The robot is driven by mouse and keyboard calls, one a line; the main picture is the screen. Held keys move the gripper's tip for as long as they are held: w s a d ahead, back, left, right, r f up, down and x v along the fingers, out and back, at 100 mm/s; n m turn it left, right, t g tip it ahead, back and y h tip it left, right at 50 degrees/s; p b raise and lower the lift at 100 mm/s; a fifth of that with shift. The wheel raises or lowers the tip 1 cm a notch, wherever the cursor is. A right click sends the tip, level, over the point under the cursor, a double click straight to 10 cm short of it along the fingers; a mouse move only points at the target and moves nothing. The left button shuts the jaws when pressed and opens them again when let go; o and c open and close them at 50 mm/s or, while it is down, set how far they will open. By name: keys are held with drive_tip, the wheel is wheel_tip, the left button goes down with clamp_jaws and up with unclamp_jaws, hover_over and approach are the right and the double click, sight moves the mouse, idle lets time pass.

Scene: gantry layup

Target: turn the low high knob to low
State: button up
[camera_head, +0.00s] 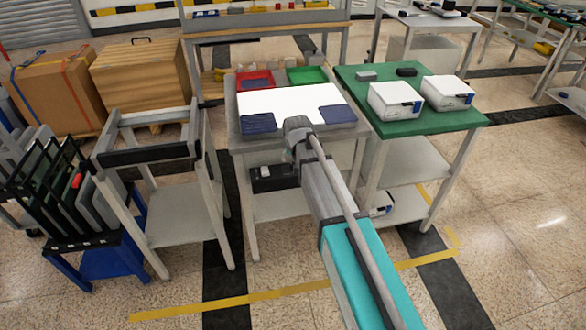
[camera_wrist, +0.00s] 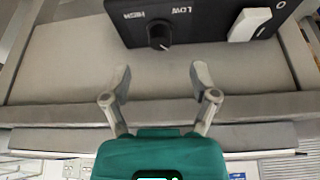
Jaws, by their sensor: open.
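The low high knob (camera_wrist: 159,35) is a small round black knob on a black control box (camera_wrist: 205,32), at the top of the wrist view. White lettering reads HIGH on its left and LOW on its right. A pale mark shows on the knob, but I cannot tell clearly which label it points to. My gripper (camera_wrist: 160,76) is open and empty, its two fingertips apart, with the knob beyond and between them, not touched.
A white rocker switch (camera_wrist: 249,25) is right of the knob. The grey shelf (camera_wrist: 70,65) lies around the box. In the head view the middle table (camera_head: 232,115) carries a white sheet, blue pads and red and green trays. A green-topped table (camera_head: 440,118) stands close on the right.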

sight(292, 164)
drive_tip(key=shift+b+x, duration=2.3)
drive_tip(key=shift+x, duration=0.45)
clamp_jaws()
